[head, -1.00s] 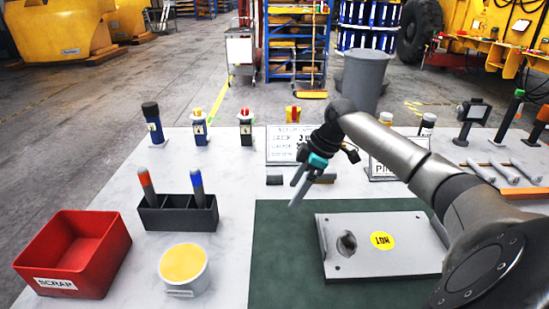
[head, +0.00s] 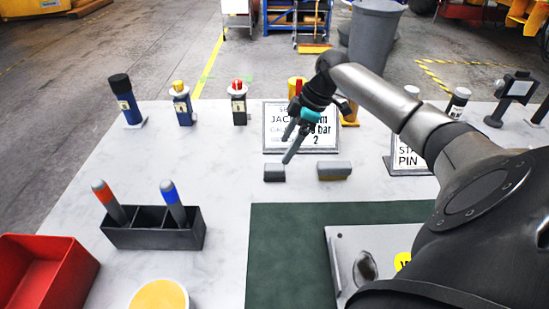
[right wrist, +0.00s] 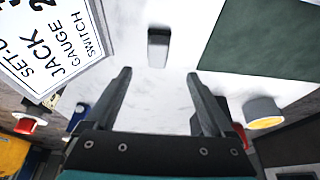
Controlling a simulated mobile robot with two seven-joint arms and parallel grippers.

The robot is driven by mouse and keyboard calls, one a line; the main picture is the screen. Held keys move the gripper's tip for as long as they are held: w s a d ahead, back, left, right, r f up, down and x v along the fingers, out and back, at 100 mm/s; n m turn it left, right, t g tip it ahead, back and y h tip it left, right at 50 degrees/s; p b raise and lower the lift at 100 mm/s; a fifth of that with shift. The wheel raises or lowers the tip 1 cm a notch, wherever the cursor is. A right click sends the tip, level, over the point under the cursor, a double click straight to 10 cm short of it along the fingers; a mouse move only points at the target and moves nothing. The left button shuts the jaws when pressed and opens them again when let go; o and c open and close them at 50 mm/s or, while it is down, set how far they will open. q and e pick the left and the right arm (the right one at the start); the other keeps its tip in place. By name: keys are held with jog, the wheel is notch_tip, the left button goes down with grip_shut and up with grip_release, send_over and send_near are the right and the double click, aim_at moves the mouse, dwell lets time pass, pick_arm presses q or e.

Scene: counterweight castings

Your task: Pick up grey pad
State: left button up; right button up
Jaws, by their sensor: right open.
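Two small grey pads lie on the white table in the head view, behind the green mat's edge. The left one (head: 274,173) is grey with a dark front; the right one (head: 334,171) is grey with a yellowish lower side. My right gripper (head: 288,148) is open and empty, above and close to the left pad. In the right wrist view one grey pad (right wrist: 158,47) lies beyond the open fingertips (right wrist: 159,73), roughly centred between them and apart from them. My left gripper is not in view.
A lettered sign (head: 301,127) stands just behind the pads, and another sign (head: 408,153) to the right. A green mat (head: 290,250) carries a metal plate (head: 345,235). A black holder (head: 152,235) with markers, a red bin (head: 45,275) and a yellow-topped tub (head: 158,296) are at left.

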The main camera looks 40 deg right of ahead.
aim_at(274, 166)
jog(key=x, duration=0.4)
jog(key=shift+w+f+b, duration=0.1)
jog(key=shift+f+b, duration=0.15)
jog(key=shift+b, duration=0.05)
jog(key=b+x, duration=0.1)
jog(key=x, duration=0.4)
jog(key=shift+w+f, duration=0.1)
jog(key=shift+w, duration=0.1)
grip_shut()
